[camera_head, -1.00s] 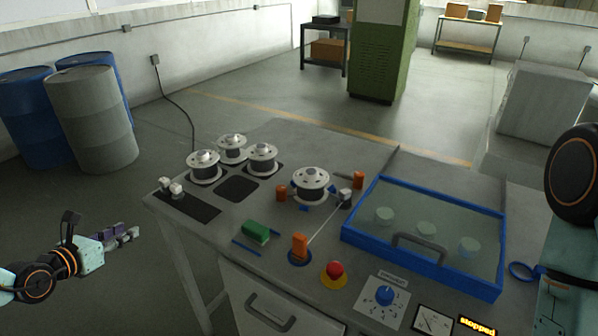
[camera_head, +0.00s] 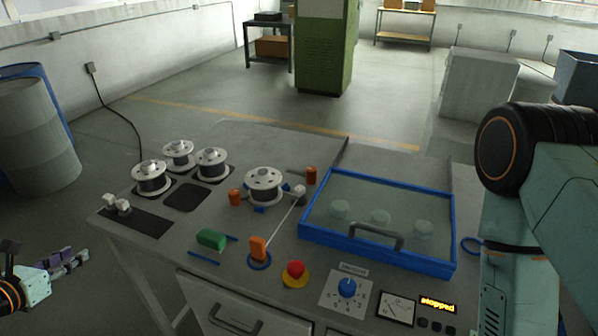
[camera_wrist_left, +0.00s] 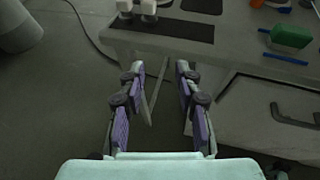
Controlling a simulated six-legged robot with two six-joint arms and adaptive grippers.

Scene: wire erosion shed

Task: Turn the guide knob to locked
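An orange upright knob (camera_head: 258,248) stands on a blue ring near the front of the grey bench (camera_head: 130,192), at the end of a thin pale wire. A blue round knob (camera_head: 347,287) sits on a white dial plate to its right; the label is too small to read. The pictures do not settle which is the guide knob. My left gripper (camera_head: 70,262) is off the bench's left side, away from both knobs. In the left wrist view (camera_wrist_left: 158,72) its fingers are apart with nothing between them. My right gripper is out of view; only its arm shows at right.
A red button (camera_head: 295,268), a green block (camera_head: 211,239) and several wire spools (camera_head: 264,182) stand on the bench. A blue-framed clear cover (camera_head: 420,265) lies at right. A lit display (camera_head: 437,305) reads "stopped".

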